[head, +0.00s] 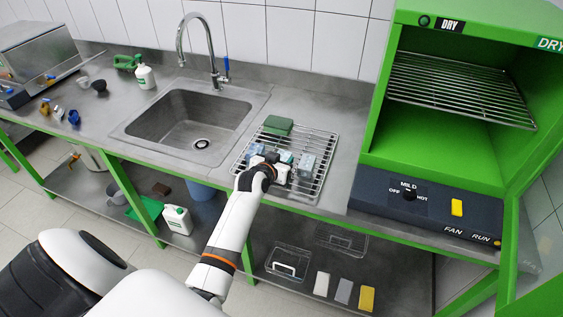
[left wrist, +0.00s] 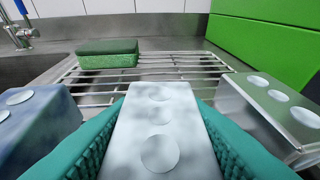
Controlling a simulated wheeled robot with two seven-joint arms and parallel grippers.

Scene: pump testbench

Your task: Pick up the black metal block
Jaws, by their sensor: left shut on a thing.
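My left gripper (head: 271,168) is over the wire rack (head: 325,150) to the right of the sink. In the left wrist view its teal ribbed finger pads are closed on both sides of a pale grey block (left wrist: 160,135) with round marks along its top. The held block looks pale and cloudy, not black; no clearly black block shows. A blue-grey block (left wrist: 35,125) is at the left of the grip, and a shiny grey block (left wrist: 272,108) is at the right, also seen in the head view (head: 307,163). My right gripper is out of view.
A green sponge (head: 277,125) lies at the back of the rack. The sink (head: 195,120) with its tall faucet (head: 183,45) is to the left. A green drying cabinet (head: 440,150) stands close on the right. Bare counter lies between rack and cabinet.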

